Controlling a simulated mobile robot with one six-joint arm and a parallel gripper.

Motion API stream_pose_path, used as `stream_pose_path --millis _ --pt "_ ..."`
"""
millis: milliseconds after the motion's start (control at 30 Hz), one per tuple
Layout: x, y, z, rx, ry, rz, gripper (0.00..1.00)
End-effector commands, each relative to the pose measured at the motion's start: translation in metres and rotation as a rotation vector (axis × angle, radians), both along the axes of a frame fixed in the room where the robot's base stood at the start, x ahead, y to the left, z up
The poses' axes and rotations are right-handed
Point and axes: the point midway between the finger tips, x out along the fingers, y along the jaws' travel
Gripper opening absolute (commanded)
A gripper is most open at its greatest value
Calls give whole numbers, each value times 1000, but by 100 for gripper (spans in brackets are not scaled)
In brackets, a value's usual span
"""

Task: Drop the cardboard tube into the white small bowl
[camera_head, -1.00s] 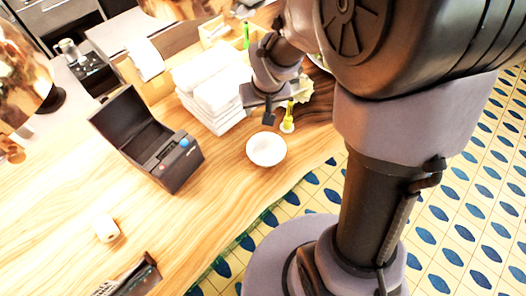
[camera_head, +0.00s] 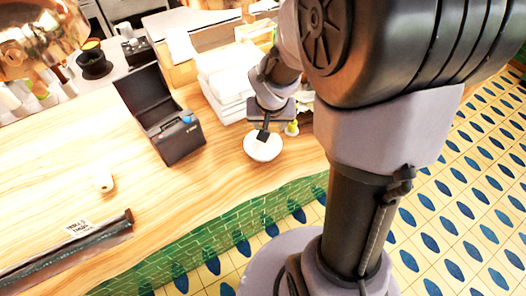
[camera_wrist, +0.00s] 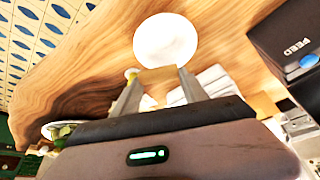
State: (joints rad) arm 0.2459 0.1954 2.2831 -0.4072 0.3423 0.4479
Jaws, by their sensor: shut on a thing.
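The white small bowl (camera_head: 263,150) stands on the wooden counter near its front edge. It also shows in the wrist view (camera_wrist: 166,40), just beyond the fingertips. My gripper (camera_head: 263,135) is over the bowl's far part in the head view. In the wrist view my gripper (camera_wrist: 157,80) is shut on the tan cardboard tube (camera_wrist: 157,75), which lies crosswise between the fingertips. The tube cannot be made out in the head view. The height of the tube above the bowl is hard to tell.
A black open-lidded machine (camera_head: 178,140) with a blue button stands left of the bowl. A white stack (camera_head: 225,85) is behind, and a small yellow bottle (camera_head: 291,129) stands right of the bowl. A small white object (camera_head: 104,182) lies left. The counter (camera_head: 190,195) in front is clear.

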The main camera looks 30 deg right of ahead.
Motion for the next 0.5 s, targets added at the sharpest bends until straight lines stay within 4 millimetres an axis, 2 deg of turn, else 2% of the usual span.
stream_pose_path --millis 33,267,300,400,500 --pt "0 0 -7 0 0 1 14" --pt "0 0 -5 0 -1 1 14" --pt "0 0 -5 0 -1 1 59" --pt "0 0 -5 0 -1 1 76" --pt "0 0 -5 0 -1 1 76"
